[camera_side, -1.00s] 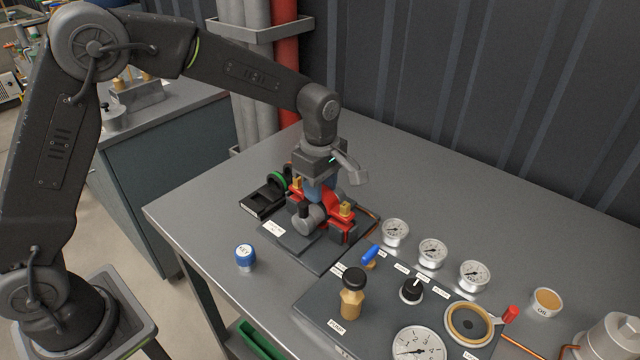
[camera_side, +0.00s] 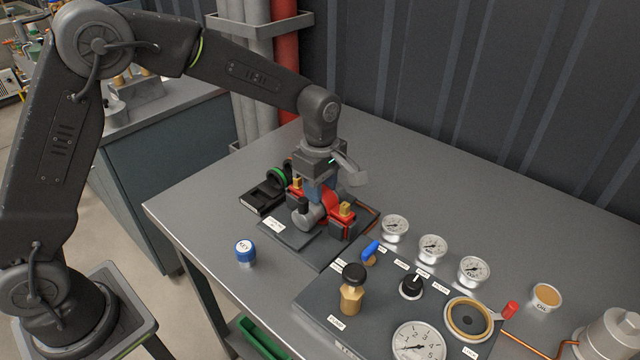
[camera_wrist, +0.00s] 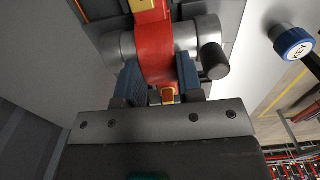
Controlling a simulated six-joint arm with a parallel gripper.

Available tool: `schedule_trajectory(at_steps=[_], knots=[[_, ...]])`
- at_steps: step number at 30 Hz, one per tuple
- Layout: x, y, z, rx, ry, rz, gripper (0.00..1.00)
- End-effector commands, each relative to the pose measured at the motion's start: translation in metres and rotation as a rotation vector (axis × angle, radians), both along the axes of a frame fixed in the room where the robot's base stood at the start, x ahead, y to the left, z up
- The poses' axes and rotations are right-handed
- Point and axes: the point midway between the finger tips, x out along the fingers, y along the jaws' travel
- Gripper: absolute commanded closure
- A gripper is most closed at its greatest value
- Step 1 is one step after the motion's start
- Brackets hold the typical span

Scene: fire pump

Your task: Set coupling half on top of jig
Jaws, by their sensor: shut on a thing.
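The red arched coupling half (camera_side: 329,199) has yellow bolt heads at both ends. It sits over or just above a grey cylinder (camera_side: 306,217) on the dark jig (camera_side: 296,238); any gap is hard to tell. My gripper (camera_side: 318,191) points down with its blue fingers on either side of the red arch. In the wrist view the red coupling half (camera_wrist: 154,50) is between the two blue fingers (camera_wrist: 158,78), across the grey cylinder (camera_wrist: 211,60). The underside of the red piece is hidden.
A black tray (camera_side: 258,201) with a green ring (camera_side: 277,175) adjoins the jig at left. A blue-capped key knob (camera_side: 245,252) stands in front. The table behind is clear.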

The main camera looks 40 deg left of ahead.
Motion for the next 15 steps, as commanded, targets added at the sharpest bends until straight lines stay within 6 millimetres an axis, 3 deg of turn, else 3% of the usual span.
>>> schedule_trajectory(at_steps=[15], knots=[[0.0001, -0.0001, -0.0055, 0.0, -0.001, 0.0, 0.94]])
